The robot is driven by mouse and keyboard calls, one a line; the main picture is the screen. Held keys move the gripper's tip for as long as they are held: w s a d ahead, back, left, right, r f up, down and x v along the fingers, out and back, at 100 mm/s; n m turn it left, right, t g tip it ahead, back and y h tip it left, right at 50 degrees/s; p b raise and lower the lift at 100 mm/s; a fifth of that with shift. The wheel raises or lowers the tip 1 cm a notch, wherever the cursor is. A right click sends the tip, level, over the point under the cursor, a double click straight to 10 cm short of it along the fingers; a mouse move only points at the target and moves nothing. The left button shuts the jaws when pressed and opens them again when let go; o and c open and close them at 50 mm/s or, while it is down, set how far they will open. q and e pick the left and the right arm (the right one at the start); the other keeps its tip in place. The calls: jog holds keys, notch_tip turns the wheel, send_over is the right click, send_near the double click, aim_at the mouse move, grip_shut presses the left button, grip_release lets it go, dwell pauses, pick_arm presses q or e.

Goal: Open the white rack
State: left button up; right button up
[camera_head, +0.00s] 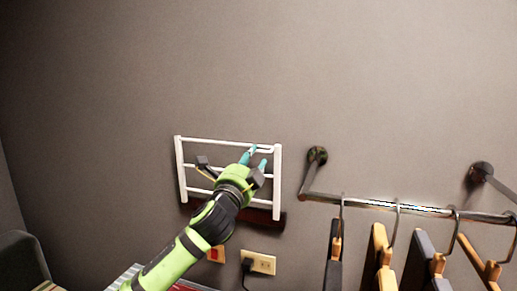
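The white rack (179,165) is a barred frame on the grey wall, left of the centre of the head view. Its frame looks upright, nearly flat to the wall. My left gripper (256,158), green with teal fingertips, is in front of the rack's right half, just below the top bar. The two fingertips are apart, with a gap between them, and I see nothing held. I cannot tell whether the fingers touch a bar. The gripper and wrist hide part of the rack's lower right. My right gripper is out of view.
A metal rail (415,207) with several hangers stands out from the wall at right. A power outlet (262,263) with a black plug and a red switch (215,254) are below the rack. A dark chair (22,258) is at lower left. The wall above is bare.

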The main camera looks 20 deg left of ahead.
pick_arm(q)
jog(key=p+x, duration=0.1)
jog(key=x, duration=0.2)
jog(key=shift+w+d+f, duration=0.1)
jog(key=shift+w+d, duration=0.05)
jog(key=shift+w, duration=0.2)
grip_shut()
